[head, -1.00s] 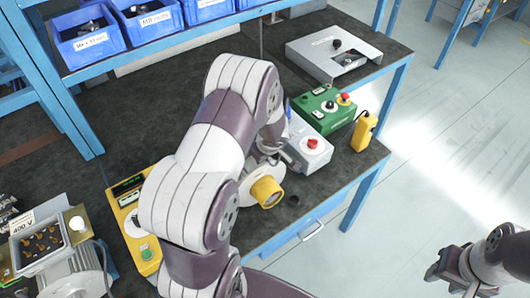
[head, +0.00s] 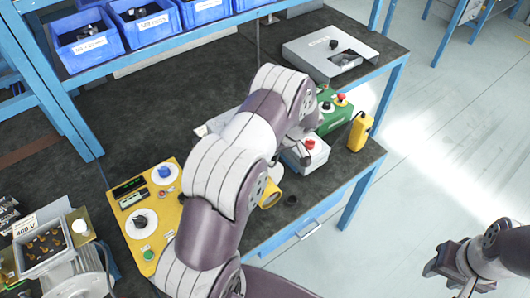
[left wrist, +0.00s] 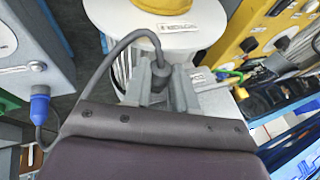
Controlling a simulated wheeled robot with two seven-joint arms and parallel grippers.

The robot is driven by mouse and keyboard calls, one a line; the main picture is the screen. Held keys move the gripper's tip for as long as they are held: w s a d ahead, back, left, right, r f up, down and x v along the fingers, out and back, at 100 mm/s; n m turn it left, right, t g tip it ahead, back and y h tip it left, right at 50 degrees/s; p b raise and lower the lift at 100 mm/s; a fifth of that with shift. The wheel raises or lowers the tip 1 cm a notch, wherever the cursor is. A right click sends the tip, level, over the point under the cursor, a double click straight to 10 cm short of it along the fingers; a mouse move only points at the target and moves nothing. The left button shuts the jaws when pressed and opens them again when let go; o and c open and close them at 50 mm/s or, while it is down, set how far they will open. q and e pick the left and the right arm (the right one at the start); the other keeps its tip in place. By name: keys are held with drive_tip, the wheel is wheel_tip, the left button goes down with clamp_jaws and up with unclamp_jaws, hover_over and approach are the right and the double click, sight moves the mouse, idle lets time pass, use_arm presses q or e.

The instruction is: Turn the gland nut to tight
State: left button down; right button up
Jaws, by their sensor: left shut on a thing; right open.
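The blower is a white round body with a yellow ring (head: 270,197), mostly behind my left arm in the head view. In the left wrist view its white flange (left wrist: 200,25) and yellow top (left wrist: 160,40) fill the upper middle. My left gripper (left wrist: 160,88) is shut on the dark grey gland nut (left wrist: 160,73) at the blower's side. A grey cable (left wrist: 113,60) loops from the nut to the left. The nut and left fingertips are hidden in the head view. My right gripper (head: 436,266) is open and empty, off the bench at the lower right.
A yellow control panel (head: 150,240) with knobs is left of my arm. A grey box with a red button (head: 310,144), a green box (head: 335,117) and a yellow pendant (head: 360,132) stand right. A blue plug (left wrist: 40,105) sits at left in the wrist view.

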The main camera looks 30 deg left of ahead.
use_arm(q)
drive_tip(key=shift+d+g, duration=0.1)
drive_tip(key=shift+g, duration=0.2)
idle(0.4)
drive_tip(key=c, duration=0.9)
unclamp_jaws()
drive_tip(key=shift+w+d+r+p, duration=0.15)
drive_tip(key=shift+r+p, duration=0.3)
drive_tip(key=shift+p, duration=0.25)
drive_tip(key=p+v, duration=0.4)
drive_tip(key=p, duration=0.1)
drive_tip(key=p+v, duration=0.3)
drive_tip(key=p, duration=0.3)
drive_tip(key=p+v, duration=0.4)
drive_tip(key=p, duration=0.1)
drive_tip(key=shift+d+r+p, duration=0.1)
drive_tip(key=shift+d+p, duration=0.25)
drive_tip(key=shift+d, duration=0.1)
